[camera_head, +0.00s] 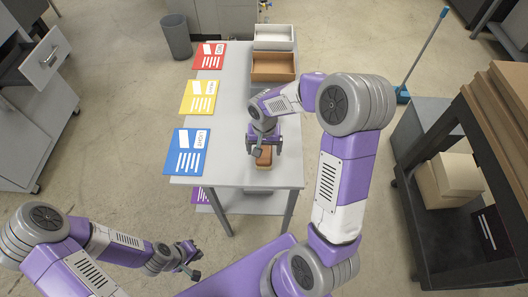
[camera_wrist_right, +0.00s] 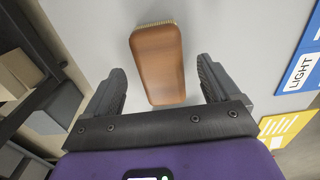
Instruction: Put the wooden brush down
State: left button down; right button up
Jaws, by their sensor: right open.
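The wooden brush (camera_head: 264,157) lies on the grey table (camera_head: 240,178) near its front edge, with pale bristles showing along one end. In the right wrist view the brush (camera_wrist_right: 158,62) sits between and beyond the fingers of my right gripper (camera_wrist_right: 161,90), with a gap on both sides. My right gripper (camera_head: 264,146) is open, right at the brush in the head view. My left gripper (camera_head: 190,262) is low at the left, away from the table; its fingers are too small to judge.
Red (camera_head: 209,56), yellow (camera_head: 199,97) and blue (camera_head: 186,152) cards lie along the table's left side. A white bin (camera_head: 273,44) and a brown bin (camera_head: 273,79) stand at the back. A dark shelf (camera_head: 480,150) with boxes is at the right. A grey waste bin (camera_head: 176,37) stands behind left.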

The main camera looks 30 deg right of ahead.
aim_at(264, 152)
pick_arm(q)
jog(key=shift+r+p, duration=0.7)
jog(key=shift+r, duration=0.15)
pick_arm(e)
notch_tip(264, 152, up, 8)
